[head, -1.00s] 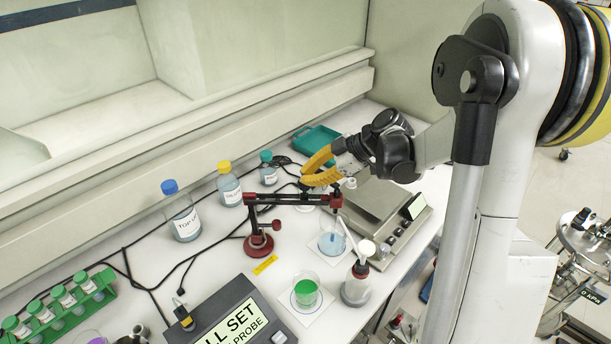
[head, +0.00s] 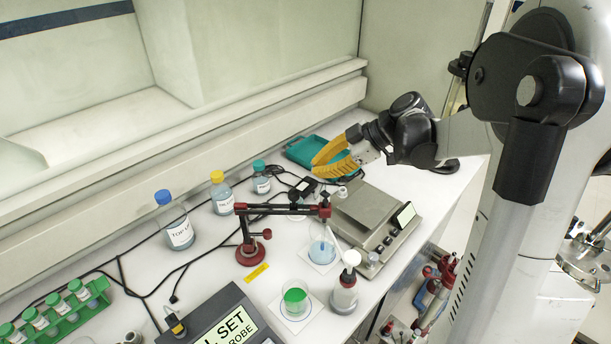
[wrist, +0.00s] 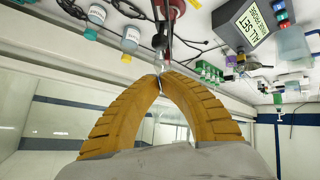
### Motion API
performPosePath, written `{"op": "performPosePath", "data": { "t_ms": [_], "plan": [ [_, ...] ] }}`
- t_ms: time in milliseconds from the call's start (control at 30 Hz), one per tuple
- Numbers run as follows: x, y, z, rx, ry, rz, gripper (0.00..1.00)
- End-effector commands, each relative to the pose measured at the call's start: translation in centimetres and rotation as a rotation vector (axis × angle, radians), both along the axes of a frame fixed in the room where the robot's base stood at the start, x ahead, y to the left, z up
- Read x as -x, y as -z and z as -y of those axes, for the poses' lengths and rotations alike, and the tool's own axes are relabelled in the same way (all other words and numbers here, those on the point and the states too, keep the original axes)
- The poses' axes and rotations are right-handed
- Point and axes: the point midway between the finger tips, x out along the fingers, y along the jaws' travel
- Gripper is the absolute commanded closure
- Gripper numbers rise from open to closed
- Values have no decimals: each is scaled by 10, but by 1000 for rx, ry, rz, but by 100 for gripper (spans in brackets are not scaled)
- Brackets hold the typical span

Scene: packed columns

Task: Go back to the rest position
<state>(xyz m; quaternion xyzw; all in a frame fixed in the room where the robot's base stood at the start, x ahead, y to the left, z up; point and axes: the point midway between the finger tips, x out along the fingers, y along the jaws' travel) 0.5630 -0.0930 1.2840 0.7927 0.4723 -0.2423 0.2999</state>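My gripper (head: 318,168) has yellow ribbed fingers and is in the air above the back right of the bench, in front of the teal tray (head: 300,150). In the wrist view its two fingertips (wrist: 160,78) meet, with nothing visible held between them. The red and black clamp stand (head: 250,250) stands left of the gripper, and its arm reaches right to above a beaker of pale blue liquid (head: 322,250). The gripper appears apart from the stand arm.
The balance (head: 370,225) is below and right of the gripper. Bottles with blue (head: 178,225), yellow (head: 221,195) and teal (head: 261,181) caps line the back. A green-liquid beaker (head: 296,300), a wash bottle (head: 344,292) and the meter (head: 215,325) are in front.

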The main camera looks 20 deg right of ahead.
Motion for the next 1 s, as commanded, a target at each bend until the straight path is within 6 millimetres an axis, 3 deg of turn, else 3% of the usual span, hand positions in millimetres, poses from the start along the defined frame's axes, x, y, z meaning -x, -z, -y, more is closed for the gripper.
{"op": "performPosePath", "data": {
  "t_ms": [300, 467, 567, 733, 1000],
  "plan": [
    [11, -15, 16, 0, 1, 0, 100],
    [18, -5, 2, 5, 44, -52, 100],
    [36, 15, -22, 19, 151, -154, 100],
    [87, 66, -66, 60, 456, -333, 100],
    [167, 148, -94, 22, 948, -379, 100]
  ]
}}
